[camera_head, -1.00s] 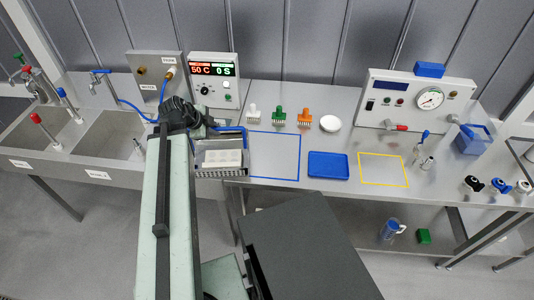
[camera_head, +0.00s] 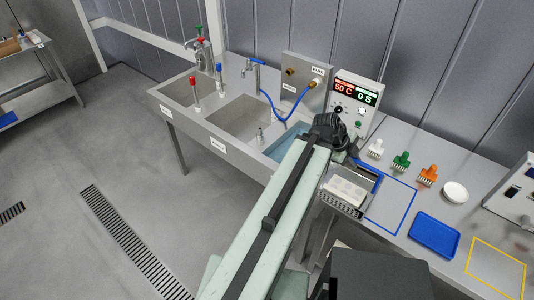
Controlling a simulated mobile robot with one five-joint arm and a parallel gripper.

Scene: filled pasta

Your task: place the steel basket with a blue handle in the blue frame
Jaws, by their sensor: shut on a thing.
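The steel basket (camera_head: 346,197) hangs at the end of my arm, with several white blocks inside it. Its blue handle (camera_head: 369,168) runs up to my gripper (camera_head: 352,153), which is shut on it; the fingertips are small and partly hidden by the arm. The blue frame (camera_head: 408,210) is an outline on the steel counter, just right of the basket. The basket is beside the frame's left edge, and its right side may overlap that edge in the picture. I cannot tell how high it is above the counter.
Behind the frame stand white (camera_head: 376,148), green (camera_head: 401,161) and orange (camera_head: 427,175) brushes and a white dish (camera_head: 455,191). A blue tray (camera_head: 435,235) and a yellow frame (camera_head: 497,267) lie to the right. A control box (camera_head: 352,105) and sinks (camera_head: 240,122) are left.

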